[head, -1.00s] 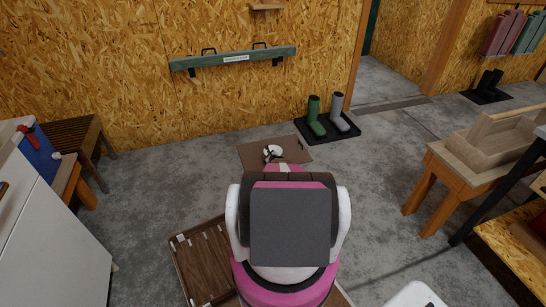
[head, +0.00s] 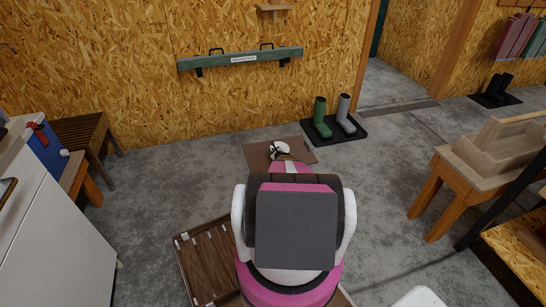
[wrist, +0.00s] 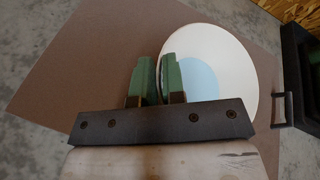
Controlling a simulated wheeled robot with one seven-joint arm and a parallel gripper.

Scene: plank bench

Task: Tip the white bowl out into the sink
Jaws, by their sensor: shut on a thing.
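The white bowl (head: 281,148) is held out in front of me, above a brown mat. In the wrist view the bowl (wrist: 237,62) shows its round white inside with a pale blue patch, which may be liquid. My gripper (wrist: 160,72) has its green fingers close together at the bowl's left side, shut on its rim. In the head view my gripper (head: 277,154) is small and partly hidden by my own body. I cannot tell how far the bowl tilts. No sink can be clearly made out.
The brown mat (head: 300,153) lies on the concrete floor beside boots on a black tray (head: 336,137). A white cabinet (head: 55,235) stands at left, a wooden bench (head: 455,180) at right. A slatted wooden piece (head: 205,262) lies low at front left. Floor between is clear.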

